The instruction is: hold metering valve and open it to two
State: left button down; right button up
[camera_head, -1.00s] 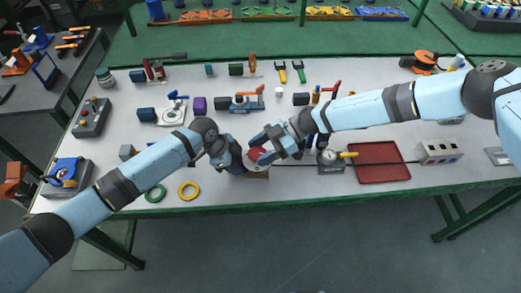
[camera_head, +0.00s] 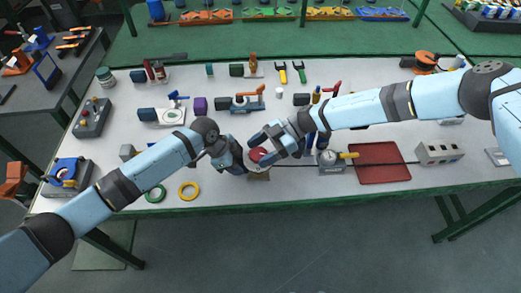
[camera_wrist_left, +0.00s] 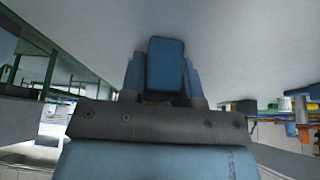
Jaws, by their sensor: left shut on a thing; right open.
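The metering valve (camera_head: 258,156), with a round red top and a tan base, stands near the front edge of the table, at the middle of the head view. My left gripper (camera_head: 242,165) is at its left side and is shut on it; the contact is partly hidden. In the left wrist view my left gripper's blue fingers (camera_wrist_left: 165,72) show, but the valve cannot be made out. My right gripper (camera_head: 265,145) is open, just above and to the right of the red top, partly over it. The valve's setting is too small to read.
A gauge with a yellow handle (camera_head: 330,158) and a red tray (camera_head: 381,163) stand to the right. Several tools (camera_head: 245,100) stand farther back. The table's green front edge (camera_head: 300,201) is close to the valve.

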aim_at(263, 152)
notch_tip(263, 152, up, 10)
dwell(0.5)
jog(key=shift+o, duration=0.5)
jog(key=shift+o, duration=0.9)
jog(key=shift+d, duration=0.1)
jog(key=shift+s+d+f+m+t+y, duration=0.1)
jog(key=shift+d+f+m+t+y, duration=0.2)
jog(key=s+d+f+m+t, duration=0.3)
jog(key=d+f+m+t, duration=0.2)
jog(key=d+m+t, duration=0.4)
jog(key=w+a+f, duration=0.1)
jog(key=a, duration=0.2)
jog(key=a+f+n+g, duration=0.1)
jog(key=a+f, duration=0.1)
jog(key=a, duration=0.1)
jog(key=w+a+f+n, duration=0.1)
jog(key=a, duration=0.2)
jog(key=shift+w+f, duration=0.25)
jog(key=shift+w, duration=0.05)
